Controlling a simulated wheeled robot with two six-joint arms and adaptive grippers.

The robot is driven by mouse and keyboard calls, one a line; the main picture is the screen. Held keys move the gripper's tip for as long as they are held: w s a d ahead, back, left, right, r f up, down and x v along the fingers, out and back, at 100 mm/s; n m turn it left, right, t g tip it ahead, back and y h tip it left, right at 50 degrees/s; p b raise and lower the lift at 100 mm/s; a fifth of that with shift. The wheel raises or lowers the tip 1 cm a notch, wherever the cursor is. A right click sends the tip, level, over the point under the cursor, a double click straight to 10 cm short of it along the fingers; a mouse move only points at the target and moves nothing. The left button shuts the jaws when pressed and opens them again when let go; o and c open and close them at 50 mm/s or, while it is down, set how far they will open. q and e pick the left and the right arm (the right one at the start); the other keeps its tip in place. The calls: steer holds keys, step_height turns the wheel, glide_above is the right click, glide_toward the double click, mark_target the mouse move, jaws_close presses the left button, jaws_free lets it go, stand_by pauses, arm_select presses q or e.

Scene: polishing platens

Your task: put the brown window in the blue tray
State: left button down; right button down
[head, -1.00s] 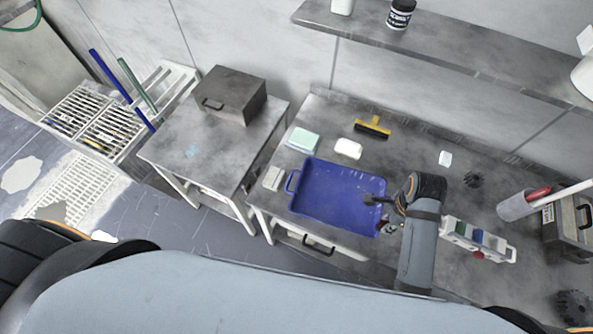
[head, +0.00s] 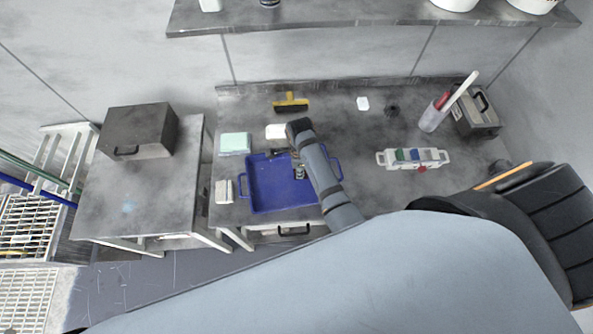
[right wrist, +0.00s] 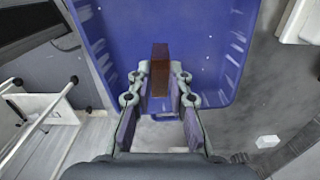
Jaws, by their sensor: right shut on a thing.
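The blue tray (head: 262,190) lies on the grey bench, and its floor also fills the upper part of the right wrist view (right wrist: 110,40). My right gripper (head: 294,176) hangs over the right part of the tray. In the right wrist view my right gripper (right wrist: 160,92) is shut on the brown window (right wrist: 160,66), a thin upright reddish-brown piece held between the fingertips. The tray floor shows behind it. How high it is above the floor is hard to tell. In the head view the window is too small to make out. My left gripper is not in view.
A pale green block (head: 235,142), a white block (head: 275,131) and a yellow-handled brush (head: 290,103) lie behind the tray. A small white box (head: 223,191) sits left of it. A rack of coloured pieces (head: 413,158) stands to the right, with clear bench between.

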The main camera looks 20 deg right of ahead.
steer(key=shift+w+a+f, duration=0.1)
steer(key=shift+w+f, duration=0.25)
steer(key=shift+f, duration=0.2)
steer(key=f, duration=0.3)
steer(key=shift+w+a+f, duration=0.1)
steer(key=shift+w+f, duration=0.15)
steer(key=shift+f, duration=0.1)
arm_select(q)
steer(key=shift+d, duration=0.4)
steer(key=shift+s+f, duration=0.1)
arm_select(e)
steer(key=c, duration=1.3)
jaws_free()
steer(key=shift+f, duration=0.1)
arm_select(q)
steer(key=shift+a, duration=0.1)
arm_select(e)
steer(key=shift+o, duration=0.2)
step_height(320, 180, up, 6)
steer(key=p, duration=0.5)
steer(key=shift+r+p, duration=0.2)
steer(key=shift+p, duration=0.15)
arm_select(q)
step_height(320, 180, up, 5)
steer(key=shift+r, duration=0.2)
arm_select(e)
step_height(320, 180, up, 6)
steer(key=shift+f, duration=0.1)
